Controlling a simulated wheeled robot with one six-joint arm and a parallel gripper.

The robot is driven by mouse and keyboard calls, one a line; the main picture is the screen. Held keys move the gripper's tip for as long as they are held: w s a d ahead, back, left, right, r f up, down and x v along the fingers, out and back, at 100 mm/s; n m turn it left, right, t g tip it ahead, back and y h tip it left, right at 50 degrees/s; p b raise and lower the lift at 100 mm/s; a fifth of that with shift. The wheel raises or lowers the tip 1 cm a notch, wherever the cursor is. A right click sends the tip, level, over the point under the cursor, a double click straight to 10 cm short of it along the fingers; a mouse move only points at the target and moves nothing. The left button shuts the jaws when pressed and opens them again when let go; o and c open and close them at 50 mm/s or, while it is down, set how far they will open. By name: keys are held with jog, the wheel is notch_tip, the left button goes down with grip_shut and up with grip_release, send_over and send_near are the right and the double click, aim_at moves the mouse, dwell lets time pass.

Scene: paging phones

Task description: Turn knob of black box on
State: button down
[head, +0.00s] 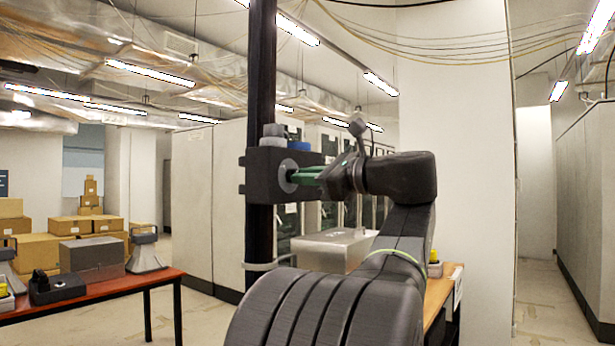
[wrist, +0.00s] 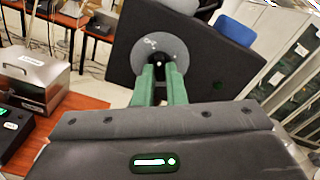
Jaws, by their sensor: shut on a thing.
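The black box (head: 265,172) is fixed to a dark upright pole in the head view. In the wrist view the black box (wrist: 210,72) looks tilted and fills the upper middle. A round grey dial plate (wrist: 144,44) is on its face, with a small dark knob (wrist: 160,60) at the centre, partly hidden by the fingers. My gripper (head: 299,175) reaches the dial from the right. In the wrist view the green fingers of my gripper (wrist: 160,76) are shut on the knob, one on each side. The knob itself is mostly hidden in the head view.
Grey and blue round parts (head: 299,145) sit on top of the box. A silver metal box (head: 335,248) stands below my arm. A red-brown table (head: 110,306) with devices is at lower left, with stacked cartons (head: 88,226) behind. Tall cabinets stand behind the pole.

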jog(key=shift+m+p, duration=2.7)
jog(key=shift+m, duration=4.7)
jog(key=c, duration=1.5)
grip_release()
jog(key=shift+s, duration=0.1)
